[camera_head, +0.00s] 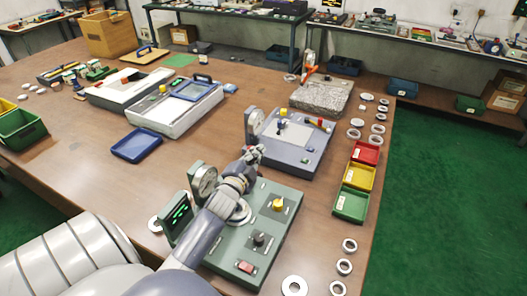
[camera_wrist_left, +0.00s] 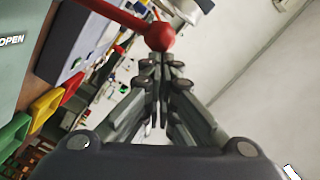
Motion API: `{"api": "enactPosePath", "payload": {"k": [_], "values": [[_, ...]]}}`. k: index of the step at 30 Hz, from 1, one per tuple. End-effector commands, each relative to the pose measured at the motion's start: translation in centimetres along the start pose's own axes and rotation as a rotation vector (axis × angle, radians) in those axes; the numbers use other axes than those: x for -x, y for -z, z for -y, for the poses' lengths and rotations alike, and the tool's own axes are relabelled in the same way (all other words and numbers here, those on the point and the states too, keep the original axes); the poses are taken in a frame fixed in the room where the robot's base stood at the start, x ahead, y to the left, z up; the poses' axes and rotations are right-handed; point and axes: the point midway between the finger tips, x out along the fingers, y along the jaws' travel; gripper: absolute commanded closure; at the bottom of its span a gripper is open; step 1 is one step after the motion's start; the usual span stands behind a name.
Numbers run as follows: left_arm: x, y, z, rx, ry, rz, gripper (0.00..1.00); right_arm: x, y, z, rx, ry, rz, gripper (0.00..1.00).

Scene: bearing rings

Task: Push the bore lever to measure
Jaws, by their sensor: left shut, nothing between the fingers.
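The green-grey bore gauge station (camera_head: 262,222) stands on the table in the head view, with a dial gauge (camera_head: 204,183) and a dark display with green marks (camera_head: 179,220). My left arm reaches over it from the lower left. My left gripper (camera_head: 254,152) is at the station's far edge, pointing away. In the left wrist view a red lever with a red ball knob (camera_wrist_left: 160,37) is just ahead of the shut fingertips (camera_wrist_left: 158,62). Whether they touch the knob I cannot tell. The lever is not distinguishable in the head view. My right gripper is out of view.
A second grey-blue fixture (camera_head: 290,142) stands just beyond the station. Red (camera_head: 366,153), yellow (camera_head: 359,177) and green (camera_head: 351,203) bins line its right side. Several loose rings lie near the right table edge. A blue tray (camera_head: 137,145) lies to the left.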

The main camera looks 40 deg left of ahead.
Motion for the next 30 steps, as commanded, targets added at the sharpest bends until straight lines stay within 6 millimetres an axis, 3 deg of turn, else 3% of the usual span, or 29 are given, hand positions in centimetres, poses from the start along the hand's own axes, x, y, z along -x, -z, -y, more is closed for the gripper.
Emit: {"api": "enactPosePath", "payload": {"k": [10, 30], "values": [[-0.1, -1.4, 0.9, 0.228, -0.024, 0.002, 1.0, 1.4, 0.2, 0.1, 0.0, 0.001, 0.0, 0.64], [-0.3, -1.0, 1.5, 0.252, -0.025, -0.001, 1.0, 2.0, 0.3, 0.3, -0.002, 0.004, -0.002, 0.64]]}}
